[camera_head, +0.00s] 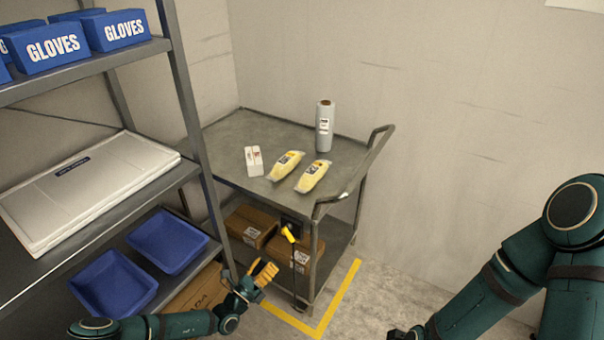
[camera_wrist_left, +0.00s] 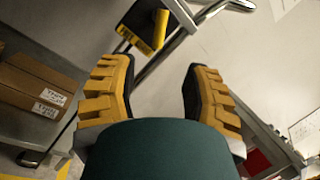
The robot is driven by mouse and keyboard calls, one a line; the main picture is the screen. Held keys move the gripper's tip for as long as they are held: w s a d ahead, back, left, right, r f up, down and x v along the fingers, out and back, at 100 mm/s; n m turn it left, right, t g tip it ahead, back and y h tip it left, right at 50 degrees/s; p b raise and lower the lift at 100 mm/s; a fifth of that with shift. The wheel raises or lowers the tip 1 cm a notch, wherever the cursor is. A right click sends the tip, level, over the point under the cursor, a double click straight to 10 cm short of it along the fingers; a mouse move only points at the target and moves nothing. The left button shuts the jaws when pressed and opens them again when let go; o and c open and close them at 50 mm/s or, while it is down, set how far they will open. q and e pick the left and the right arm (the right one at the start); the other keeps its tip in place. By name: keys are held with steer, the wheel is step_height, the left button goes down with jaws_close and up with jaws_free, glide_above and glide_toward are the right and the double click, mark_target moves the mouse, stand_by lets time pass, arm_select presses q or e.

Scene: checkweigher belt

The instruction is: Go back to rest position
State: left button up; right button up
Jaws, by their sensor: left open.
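My left gripper (camera_head: 266,274) is low in front of the cart, beside the shelf rack, in the head view. In the left wrist view its two yellow-padded fingers (camera_wrist_left: 158,95) stand wide apart with nothing between them. My right arm comes in from the right in the head view, and only a dark part of its end (camera_head: 405,333) shows at the bottom edge. The right gripper's fingers cannot be made out.
A grey cart (camera_head: 225,135) holds two yellow packs (camera_head: 285,165) (camera_head: 312,177), a white box (camera_head: 253,160) and a grey roll (camera_head: 325,128). Cartons (camera_head: 252,226) lie below. The rack (camera_head: 190,120) stands left.

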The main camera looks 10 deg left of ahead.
arm_select(q)
steer(key=s+d+m+g+h, duration=0.3)
steer(key=s+d+m+g, duration=0.35)
steer(key=d+m, duration=0.2)
steer(key=s+d+m+g+h, duration=0.3)
steer(key=s+d+m+g, duration=0.3)
steer(key=d+m+g, duration=0.3)
steer(key=s+d+f+m+g+y, duration=0.1)
steer(key=s+f+m+g+y, duration=0.1)
steer(key=s+m+g+y, duration=0.35)
steer(key=s+a+r+m+t+y, duration=0.4)
steer(key=s+a+r+m+y, duration=0.1)
steer(key=m, duration=0.8)
steer(key=shift+s+a+r+m, duration=0.35)
steer(key=shift+a+r+m, duration=0.1)
steer(key=shift+r, duration=0.3)
